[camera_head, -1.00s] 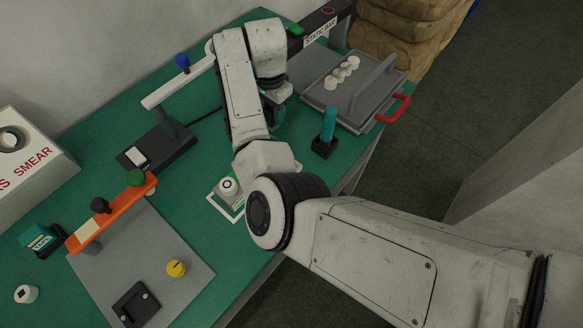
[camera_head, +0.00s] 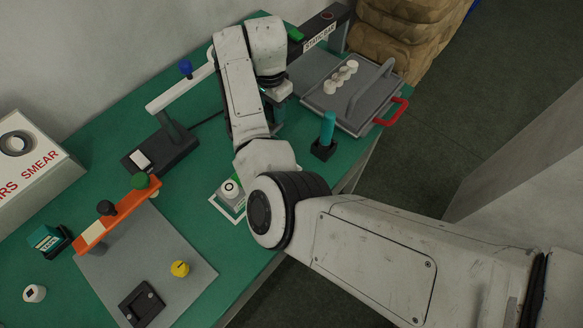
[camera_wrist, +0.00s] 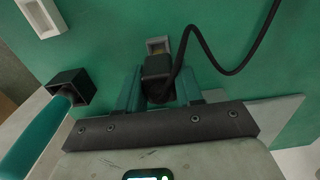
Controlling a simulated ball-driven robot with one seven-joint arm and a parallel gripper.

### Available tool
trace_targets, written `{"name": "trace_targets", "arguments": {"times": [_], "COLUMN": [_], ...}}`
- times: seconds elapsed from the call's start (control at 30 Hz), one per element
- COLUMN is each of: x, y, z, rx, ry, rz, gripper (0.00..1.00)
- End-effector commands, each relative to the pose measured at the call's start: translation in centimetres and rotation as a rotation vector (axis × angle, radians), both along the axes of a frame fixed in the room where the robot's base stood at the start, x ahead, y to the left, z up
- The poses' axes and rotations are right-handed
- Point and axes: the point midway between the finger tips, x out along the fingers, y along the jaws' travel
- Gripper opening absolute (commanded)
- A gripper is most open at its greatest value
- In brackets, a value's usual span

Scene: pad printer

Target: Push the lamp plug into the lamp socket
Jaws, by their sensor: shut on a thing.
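In the wrist view the black lamp plug (camera_wrist: 157,68) sits between the two teal fingers of my gripper (camera_wrist: 160,92), which is shut on it. A black cable (camera_wrist: 213,57) curves from the plug to the upper right.
A black holder with a teal-handled tool (camera_head: 326,131) stands close by my gripper and also shows at left in the wrist view (camera_wrist: 70,88). A grey tray with a red handle (camera_head: 370,118) is at right. The lamp-like stand (camera_head: 165,150) is at left.

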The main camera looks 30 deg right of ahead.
Motion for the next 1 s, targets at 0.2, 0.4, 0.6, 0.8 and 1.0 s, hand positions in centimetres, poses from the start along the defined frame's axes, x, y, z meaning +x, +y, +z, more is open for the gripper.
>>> {"name": "trace_targets", "arguments": {"times": [0.2, 0.4, 0.6, 0.8, 1.0], "x": [0.0, 0.0, 0.0, 0.0, -0.6], "y": [0.0, 0.0, 0.0, 0.0, 0.2], "z": [1.5, 2.6, 2.9, 2.8, 3.1], "rx": [-0.001, -0.001, 0.0, 0.0, 0.001], "ry": [0.0, 0.0, 0.0, 0.0, 0.001], "rz": [0.0, 0.0, 0.0, 0.0, 0.002], "gripper": [0.0, 0.0, 0.0, 0.0, 0.0]}}
